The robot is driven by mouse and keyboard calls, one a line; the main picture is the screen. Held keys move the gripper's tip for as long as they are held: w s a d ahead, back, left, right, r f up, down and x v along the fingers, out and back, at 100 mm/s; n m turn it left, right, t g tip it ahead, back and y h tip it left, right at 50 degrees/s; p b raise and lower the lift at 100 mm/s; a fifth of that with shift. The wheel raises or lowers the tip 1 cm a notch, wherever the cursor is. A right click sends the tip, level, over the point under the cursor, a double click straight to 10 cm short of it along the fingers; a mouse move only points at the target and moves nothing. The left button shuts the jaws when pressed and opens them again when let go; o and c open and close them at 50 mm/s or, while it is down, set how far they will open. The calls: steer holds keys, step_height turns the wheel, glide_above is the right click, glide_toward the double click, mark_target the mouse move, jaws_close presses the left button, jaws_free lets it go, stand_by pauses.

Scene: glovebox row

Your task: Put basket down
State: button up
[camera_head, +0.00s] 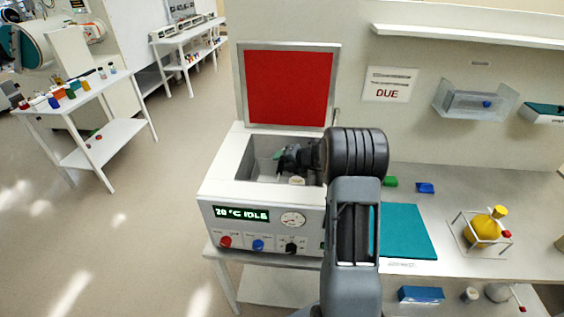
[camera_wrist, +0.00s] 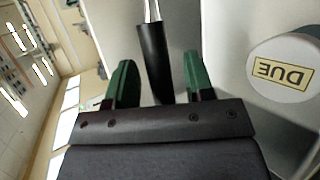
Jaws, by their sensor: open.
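A black handle (camera_wrist: 153,65) with two thin metal rods shows in the wrist view; the rest of the basket is out of sight. My gripper (camera_wrist: 158,75) has its two green fingers apart, one on each side of the handle, with visible gaps. In the head view my gripper (camera_head: 284,157) reaches down into the open bath (camera_head: 221,183), partly hidden by my arm. A white round container labelled DUE (camera_wrist: 258,60) stands to the right of the handle in the wrist view. A small pale round top (camera_head: 297,181) shows in the bath.
The bath's red lid (camera_head: 289,88) stands open behind it. Its display reads 20 °C IDLE. A teal mat (camera_head: 408,232), a rack with a yellow flask (camera_head: 490,228) and small blocks (camera_head: 425,188) lie to the right. A DUE notice (camera_head: 391,84) hangs on the wall.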

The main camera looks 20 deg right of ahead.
steer(key=shift+r, duration=0.1)
steer(key=v, duration=1.1)
steer(key=s+a+r+n+g, duration=0.1)
steer(key=s+a+n, duration=0.2)
steer(key=n, duration=0.3)
steer(key=s+a+r+n+g, duration=0.1)
steer(key=s+a+n+g, duration=0.1)
steer(key=a+n, duration=0.4)
steer(key=s+a+r+n+g+h, duration=0.1)
steer(key=s+a+r+n+g, duration=0.1)
steer(key=s+a+n, duration=0.3)
steer(key=shift+r+n+b, duration=0.1)
steer(key=shift+n+b, duration=0.25)
steer(key=shift+n, duration=0.95)
steer(key=s+a+n+h, duration=0.2)
steer(key=s+n, duration=0.4)
steer(key=n, duration=0.6)
steer(key=s+a+n+h, duration=0.1)
steer(key=s+n+h, duration=0.2)
steer(key=s+n, duration=0.4)
steer(key=n, duration=0.5)
steer(key=shift+a+r+n+h, duration=0.3)
steer(key=shift+a+n, duration=0.1)
steer(key=shift+s, duration=0.1)
